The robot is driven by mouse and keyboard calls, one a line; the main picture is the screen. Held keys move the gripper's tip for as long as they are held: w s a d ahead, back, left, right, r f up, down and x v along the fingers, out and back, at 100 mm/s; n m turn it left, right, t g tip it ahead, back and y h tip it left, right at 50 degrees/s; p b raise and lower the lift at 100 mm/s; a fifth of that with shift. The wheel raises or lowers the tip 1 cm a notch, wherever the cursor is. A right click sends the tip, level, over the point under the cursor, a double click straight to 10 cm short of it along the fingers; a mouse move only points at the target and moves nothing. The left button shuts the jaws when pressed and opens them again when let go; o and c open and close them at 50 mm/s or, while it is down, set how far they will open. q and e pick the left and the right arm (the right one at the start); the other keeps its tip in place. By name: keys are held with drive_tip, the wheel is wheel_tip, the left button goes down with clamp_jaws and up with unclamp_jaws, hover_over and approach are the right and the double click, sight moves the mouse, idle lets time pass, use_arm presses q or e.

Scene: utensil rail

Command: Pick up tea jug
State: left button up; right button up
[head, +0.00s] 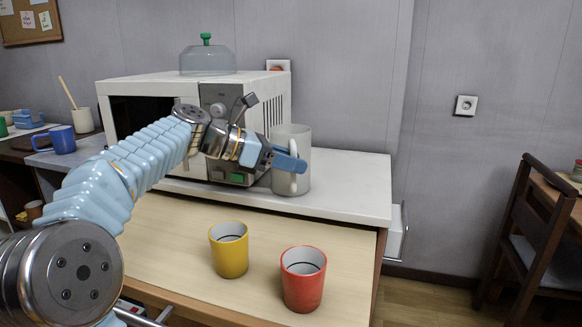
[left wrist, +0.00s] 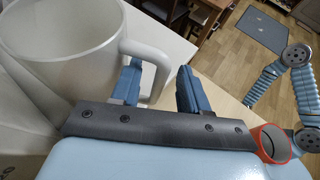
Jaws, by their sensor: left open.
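The tea jug (head: 297,138), a tall pale grey-white vessel with a side handle, stands upright on the white counter at the right front of the microwave. It also shows large at the upper left of the left wrist view (left wrist: 60,45). My left gripper (head: 291,158) is open at the jug's handle side. In the left wrist view, the outer bar of the handle (left wrist: 158,70) lies between the two blue fingers (left wrist: 161,84). One finger overlaps the handle's opening; I cannot tell whether it reaches through. My right gripper is not in view.
A yellow cup (head: 229,255) and a red cup (head: 303,285) stand on the lower wooden surface in front. The white microwave (head: 275,105) with a glass dome (head: 207,61) on it is close behind my left gripper. The counter (head: 350,180) is clear right of the jug.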

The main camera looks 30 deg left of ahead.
use_arm(q)
drive_tip(key=shift+w+d+f, duration=0.2)
drive_tip(key=shift+w+d, duration=0.15)
drive_tip(key=shift+d, duration=0.05)
clamp_jaws()
drive_tip(key=shift+r, duration=0.1)
idle(1.1)
